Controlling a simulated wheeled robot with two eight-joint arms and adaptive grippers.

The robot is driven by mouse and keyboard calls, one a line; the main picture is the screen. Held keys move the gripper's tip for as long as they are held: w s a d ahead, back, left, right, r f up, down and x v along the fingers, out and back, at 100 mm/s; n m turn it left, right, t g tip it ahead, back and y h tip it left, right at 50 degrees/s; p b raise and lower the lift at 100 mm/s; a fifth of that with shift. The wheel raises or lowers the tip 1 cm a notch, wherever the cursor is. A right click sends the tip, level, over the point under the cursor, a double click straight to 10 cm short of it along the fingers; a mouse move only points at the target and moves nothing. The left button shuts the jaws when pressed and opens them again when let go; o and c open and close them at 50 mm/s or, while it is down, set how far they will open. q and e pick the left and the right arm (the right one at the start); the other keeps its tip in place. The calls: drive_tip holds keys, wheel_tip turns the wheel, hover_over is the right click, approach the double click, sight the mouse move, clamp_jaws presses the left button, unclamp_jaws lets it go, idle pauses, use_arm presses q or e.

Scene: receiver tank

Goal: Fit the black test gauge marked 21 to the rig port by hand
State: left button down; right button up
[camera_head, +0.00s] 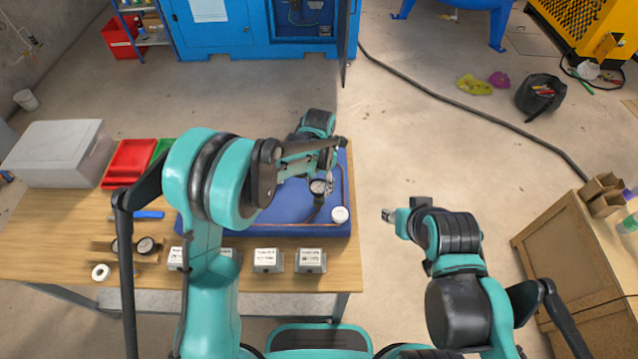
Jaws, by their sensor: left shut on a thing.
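My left gripper (329,178) reaches over the blue mat (285,229) on the workbench and is shut on a small dark gauge (318,187). The gauge's pale dial faces up; its marking is too small to read. A dark stem or fitting shows just below the gauge. I cannot tell whether the gauge touches the rig port, which is not clearly seen. Two more dark round gauges (147,244) sit in a wooden holder at the left of the bench. My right gripper (388,215) is off the bench's right side, over the floor; its fingers are unclear.
A white round item (340,215) lies at the mat's right front corner. Small labelled boxes (310,261) stand along the front edge. Red bins (130,160), a grey case (62,152) and a tape roll (101,272) are at left.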

use_arm(q)
drive_tip(key=shift+f+b, duration=0.4)
drive_tip(key=shift+b, duration=0.05)
idle(0.4)
